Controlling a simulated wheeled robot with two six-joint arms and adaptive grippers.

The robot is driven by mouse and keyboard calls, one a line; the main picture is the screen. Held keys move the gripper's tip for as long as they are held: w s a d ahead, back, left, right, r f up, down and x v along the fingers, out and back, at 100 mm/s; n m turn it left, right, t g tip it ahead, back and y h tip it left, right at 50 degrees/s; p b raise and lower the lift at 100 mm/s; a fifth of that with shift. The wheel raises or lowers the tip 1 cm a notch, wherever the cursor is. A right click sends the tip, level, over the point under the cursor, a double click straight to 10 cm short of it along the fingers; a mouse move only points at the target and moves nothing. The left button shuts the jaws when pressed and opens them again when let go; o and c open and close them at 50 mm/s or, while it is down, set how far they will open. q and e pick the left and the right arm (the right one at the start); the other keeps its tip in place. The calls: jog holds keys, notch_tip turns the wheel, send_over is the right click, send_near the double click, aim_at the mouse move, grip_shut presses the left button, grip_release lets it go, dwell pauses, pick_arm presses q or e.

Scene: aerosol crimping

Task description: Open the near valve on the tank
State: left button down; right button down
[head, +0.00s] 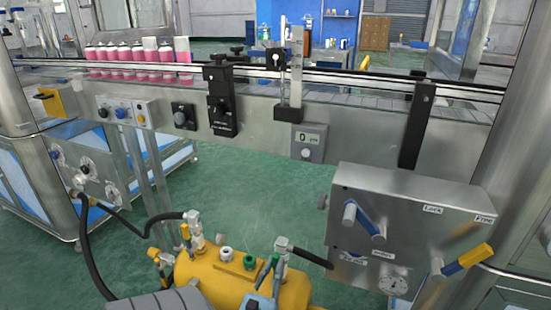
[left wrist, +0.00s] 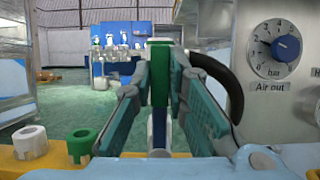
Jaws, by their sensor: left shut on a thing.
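The yellow tank (head: 210,283) stands at the bottom middle of the head view, with fittings and black hoses on top. My left gripper (head: 268,268) is over its right part, beside a hose fitting (head: 284,246). In the left wrist view, the teal-padded fingers (left wrist: 160,85) are shut on a green upright valve handle (left wrist: 160,70). The valve body below is mostly hidden by my gripper, and I cannot tell how far the handle is turned. A white cap (left wrist: 30,140) and a green cap (left wrist: 80,143) sit on the tank to the left. My right gripper is not in view.
A steel panel box (head: 400,225) with levers and a gauge stands close right of the tank. The conveyor (head: 260,125) with pink cans (head: 130,60) runs behind. A pressure dial (left wrist: 276,48) shows in the left wrist view. Green floor (head: 245,185) lies clear behind the tank.

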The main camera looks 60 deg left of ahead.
pick_arm(q)
jog(key=c, duration=1.6)
grip_release()
jog(key=shift+s+a+f, duration=0.1)
jog(key=shift+a+f, duration=0.05)
jog(key=shift+f, duration=0.05)
jog(key=shift+r, duration=0.1)
jog(key=v, duration=1.2)
